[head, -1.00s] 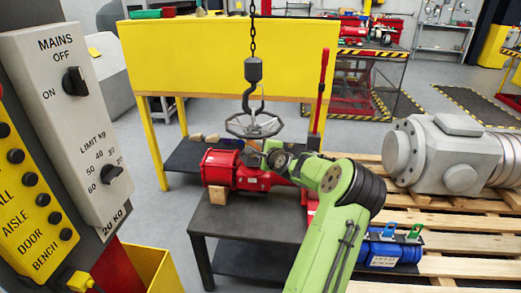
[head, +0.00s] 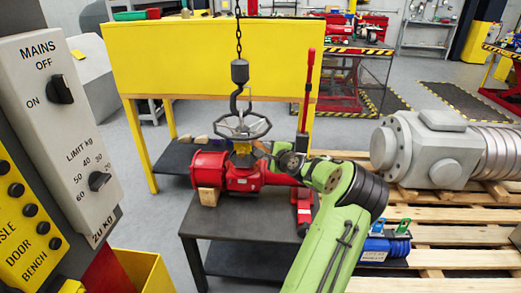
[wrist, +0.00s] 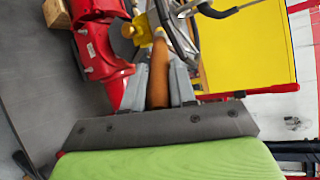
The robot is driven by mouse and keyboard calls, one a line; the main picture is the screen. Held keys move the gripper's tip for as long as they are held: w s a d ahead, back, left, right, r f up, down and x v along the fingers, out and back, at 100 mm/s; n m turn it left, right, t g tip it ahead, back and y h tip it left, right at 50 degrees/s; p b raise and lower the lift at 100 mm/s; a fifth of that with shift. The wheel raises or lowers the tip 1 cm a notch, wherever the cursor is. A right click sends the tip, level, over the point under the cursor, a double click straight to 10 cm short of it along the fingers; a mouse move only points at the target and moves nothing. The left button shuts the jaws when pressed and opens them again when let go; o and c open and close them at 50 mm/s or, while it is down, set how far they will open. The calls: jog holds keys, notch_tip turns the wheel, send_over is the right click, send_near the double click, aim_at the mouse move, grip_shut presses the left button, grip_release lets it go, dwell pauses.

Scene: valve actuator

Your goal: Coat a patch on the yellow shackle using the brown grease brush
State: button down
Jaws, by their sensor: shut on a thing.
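My gripper (wrist: 158,72) is shut on the brown handle of the grease brush (wrist: 158,78), which lies between its two grey fingers in the wrist view. The brush's far end is hard to make out near the handwheel. In the head view, my gripper (head: 270,152) is just right of the red valve body (head: 210,168), below the grey handwheel (head: 242,126). A small yellow piece (head: 242,148), which looks like the yellow shackle, shows under the handwheel on top of the valve. I cannot tell whether the brush touches it.
A chain hook (head: 240,75) hangs down to the handwheel. The valve rests on a dark bench (head: 230,222) with a red upright lever (head: 306,90) beside it. A pallet (head: 455,260) with a grey actuator (head: 430,155) stands right. A control panel (head: 60,150) fills the left edge.

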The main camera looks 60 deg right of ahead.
jog(key=shift+w+a+p, duration=0.65)
jog(key=shift+w+a, duration=0.65)
jog(key=shift+w, duration=1.65)
jog(key=shift+s+d+r+p, duration=0.15)
jog(key=shift+s+d, duration=0.25)
jog(key=shift+s, duration=0.6)
jog(key=shift+s+d+f+p, duration=0.1)
jog(key=shift+s+d, duration=0.35)
jog(key=shift+s, duration=0.6)
jog(key=shift+s+d+r+p, duration=0.15)
jog(key=shift+s+d, duration=0.25)
jog(key=shift+s, duration=0.6)
jog(key=w+a, duration=0.2)
jog(key=w, duration=0.4)
jog(key=shift+a+p, duration=0.2)
jog(key=shift+p, duration=0.25)
jog(key=s+a+b, duration=0.1)
jog(key=s+a, duration=0.1)
jog(key=a, duration=0.3)
jog(key=shift+s+a+f+b, duration=0.2)
jog(key=shift+a+b, duration=0.1)
jog(key=shift+b, duration=0.1)
